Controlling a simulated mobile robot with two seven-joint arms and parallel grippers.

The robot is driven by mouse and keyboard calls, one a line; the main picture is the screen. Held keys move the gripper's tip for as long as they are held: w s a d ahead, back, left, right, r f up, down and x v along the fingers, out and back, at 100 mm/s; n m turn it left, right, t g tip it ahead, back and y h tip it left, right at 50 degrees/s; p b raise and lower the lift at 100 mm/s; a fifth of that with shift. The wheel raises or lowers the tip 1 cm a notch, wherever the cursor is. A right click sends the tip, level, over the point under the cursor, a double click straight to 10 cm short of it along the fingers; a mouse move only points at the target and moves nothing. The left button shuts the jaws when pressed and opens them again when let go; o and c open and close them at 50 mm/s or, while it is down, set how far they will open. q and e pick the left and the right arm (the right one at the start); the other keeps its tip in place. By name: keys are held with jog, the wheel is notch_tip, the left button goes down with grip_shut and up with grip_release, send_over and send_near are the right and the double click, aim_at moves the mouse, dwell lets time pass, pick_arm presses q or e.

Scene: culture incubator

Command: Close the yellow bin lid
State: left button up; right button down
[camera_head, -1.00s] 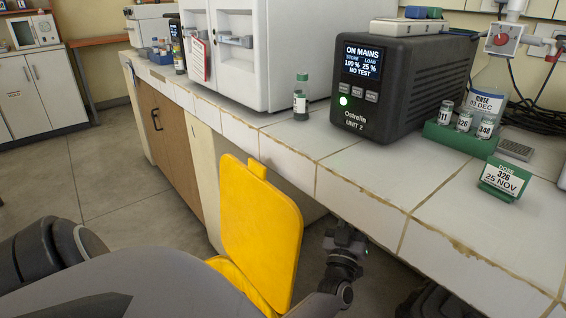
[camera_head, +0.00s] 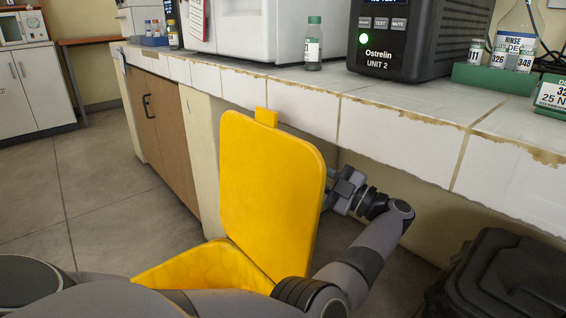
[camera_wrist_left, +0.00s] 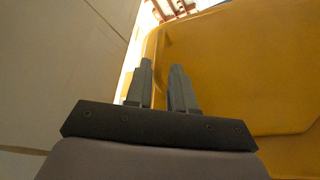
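The yellow bin (camera_head: 205,268) stands on the floor in front of the bench, partly hidden by my arm. Its yellow lid (camera_head: 268,190) stands raised, nearly upright, with a small tab on its top edge. My left arm passes in front of the bin and bends around its right side. My left gripper (camera_head: 333,190) is at the lid's right edge, on the bench side, its tips partly hidden by the lid. In the left wrist view, the gripper's fingers (camera_wrist_left: 162,88) are apart with nothing between them, and the lid (camera_wrist_left: 240,70) fills the right side. Contact cannot be told.
The tiled bench (camera_head: 300,90) runs behind the bin, close to my left gripper. A green-capped bottle (camera_head: 313,45) and a dark power unit (camera_head: 435,45) stand on it. A black bin (camera_head: 505,275) is on the floor at right. Open floor (camera_head: 120,190) lies left.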

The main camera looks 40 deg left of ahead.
pick_arm(q)
jog(key=shift+x, duration=3.55)
grip_shut()
